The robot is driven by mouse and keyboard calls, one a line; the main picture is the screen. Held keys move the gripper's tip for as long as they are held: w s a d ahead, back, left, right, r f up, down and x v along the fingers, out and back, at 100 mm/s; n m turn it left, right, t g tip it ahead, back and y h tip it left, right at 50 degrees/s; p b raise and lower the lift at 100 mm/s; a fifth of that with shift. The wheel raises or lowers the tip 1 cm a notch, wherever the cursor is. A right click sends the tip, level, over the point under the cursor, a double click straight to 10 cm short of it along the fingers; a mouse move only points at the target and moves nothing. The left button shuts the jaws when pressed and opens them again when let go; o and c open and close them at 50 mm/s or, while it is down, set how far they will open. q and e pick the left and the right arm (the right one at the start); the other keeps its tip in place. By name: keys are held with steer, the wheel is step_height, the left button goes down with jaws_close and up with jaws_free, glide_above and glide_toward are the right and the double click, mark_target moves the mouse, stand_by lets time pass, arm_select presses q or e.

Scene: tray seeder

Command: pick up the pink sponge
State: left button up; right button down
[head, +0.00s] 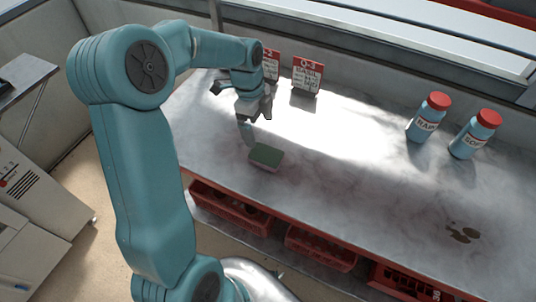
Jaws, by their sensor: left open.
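A small block-shaped sponge (266,157) lies flat on the grey marbled bench top. Its top is dark green and its side looks pale; I see no clear pink on it. My left gripper (256,122) is open, pointing down, behind and a little left of the sponge in the picture. Its fingers are apart with nothing visible between them. Whether one fingertip touches the sponge or the bench, I cannot tell. My right gripper is not in view.
Two blue bottles with red caps, one (429,117) and another (475,134), stand at the right. A red and white sign (307,75) stands at the back. A brown stain (462,233) marks the bench (370,180). Red bins (320,248) sit below the front edge.

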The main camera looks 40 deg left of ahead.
arm_select(q)
glide_above(265, 154)
steer(key=f, duration=0.7)
steer(key=shift+s+a, duration=0.2)
steer(key=shift+a, duration=0.1)
steer(key=f, duration=0.5)
steer(key=shift+w+d, duration=0.3)
steer(key=shift+w, duration=0.05)
steer(key=shift+s, duration=0.1)
steer(key=c, duration=1)
